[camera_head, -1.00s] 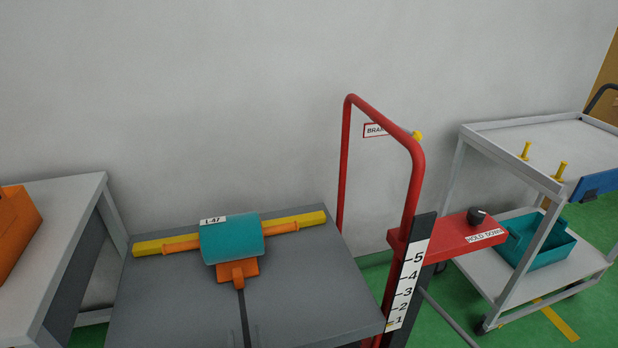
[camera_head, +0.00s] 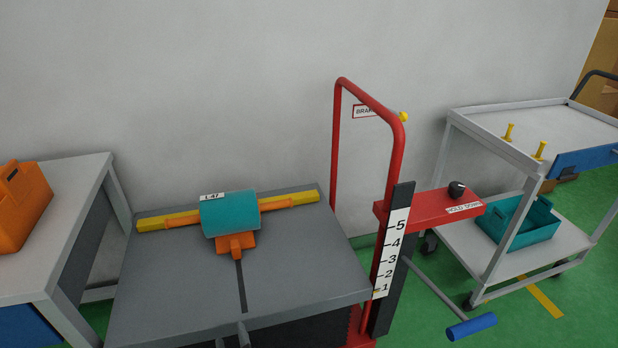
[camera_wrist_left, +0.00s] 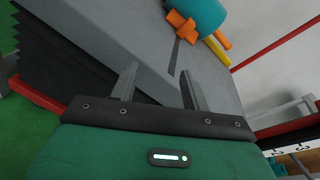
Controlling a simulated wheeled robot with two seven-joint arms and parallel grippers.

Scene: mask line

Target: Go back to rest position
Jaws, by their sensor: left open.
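My left gripper (camera_head: 231,338) shows only as fingertips at the bottom edge of the head view, in front of the grey lift table (camera_head: 300,270). In the left wrist view its two fingers (camera_wrist_left: 158,80) are spread apart with nothing between them. The teal cylinder (camera_head: 230,212) with the label L-47 sits on the table top, across a yellow bar (camera_head: 155,223) with orange parts. An orange block (camera_head: 236,243) is at its near side. The cylinder (camera_wrist_left: 203,14) is beyond the fingers in the left wrist view, apart from them. My right gripper is not in view.
A red frame (camera_head: 340,150) with a numbered scale (camera_head: 392,250) rises at the table's right. A grey cart (camera_head: 490,118) with yellow pegs and a teal bin (camera_head: 520,222) stands further right. A side table (camera_head: 60,180) with an orange box (camera_head: 22,205) is left.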

